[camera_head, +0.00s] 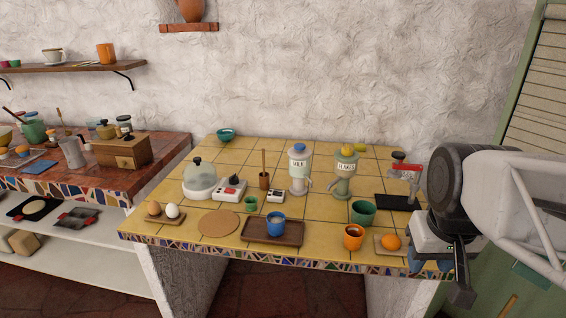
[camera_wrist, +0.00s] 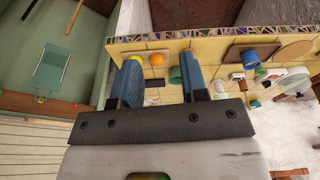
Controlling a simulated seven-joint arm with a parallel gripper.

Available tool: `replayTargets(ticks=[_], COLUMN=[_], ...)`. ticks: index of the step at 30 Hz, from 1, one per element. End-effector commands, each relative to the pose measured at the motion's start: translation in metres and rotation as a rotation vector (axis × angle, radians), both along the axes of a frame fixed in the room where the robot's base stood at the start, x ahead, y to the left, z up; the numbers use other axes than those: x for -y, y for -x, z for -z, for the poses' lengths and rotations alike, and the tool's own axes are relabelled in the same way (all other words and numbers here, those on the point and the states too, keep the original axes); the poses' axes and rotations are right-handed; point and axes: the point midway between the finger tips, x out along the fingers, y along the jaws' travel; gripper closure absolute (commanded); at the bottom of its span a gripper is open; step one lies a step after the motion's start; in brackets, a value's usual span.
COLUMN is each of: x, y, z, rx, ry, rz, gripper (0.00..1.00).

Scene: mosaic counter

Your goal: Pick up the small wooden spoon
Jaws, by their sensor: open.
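A thin upright wooden handle (camera_head: 263,158) stands in a small brown cup on the yellow tiled counter (camera_head: 330,210), between the red-and-white box and the milk jar. It may be the small wooden spoon, but its lower end is hidden in the cup. I cannot make it out surely in the wrist view. My gripper (camera_head: 440,268) is at the counter's front right corner, far right of the handle. In the wrist view its two blue fingers (camera_wrist: 160,78) are apart with nothing held between them.
A milk jar (camera_head: 299,170) and a flakes jar (camera_head: 343,175) stand right of the handle. A glass dome (camera_head: 199,180) is at left. In front are a brown tray (camera_head: 256,237) with a blue cup, an orange cup (camera_head: 353,238) and an orange (camera_head: 390,242).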

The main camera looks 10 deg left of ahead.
Motion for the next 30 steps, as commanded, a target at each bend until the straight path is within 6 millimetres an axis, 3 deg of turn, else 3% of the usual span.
replayTargets(ticks=[12, 30], x=[-0.033, -0.104], y=[-0.101, -0.245], z=[-0.039, -0.064], rx=[-0.035, -0.080], ry=[0.028, 0.065], rz=[-0.204, -0.495], gripper=[0.60, 0.60])
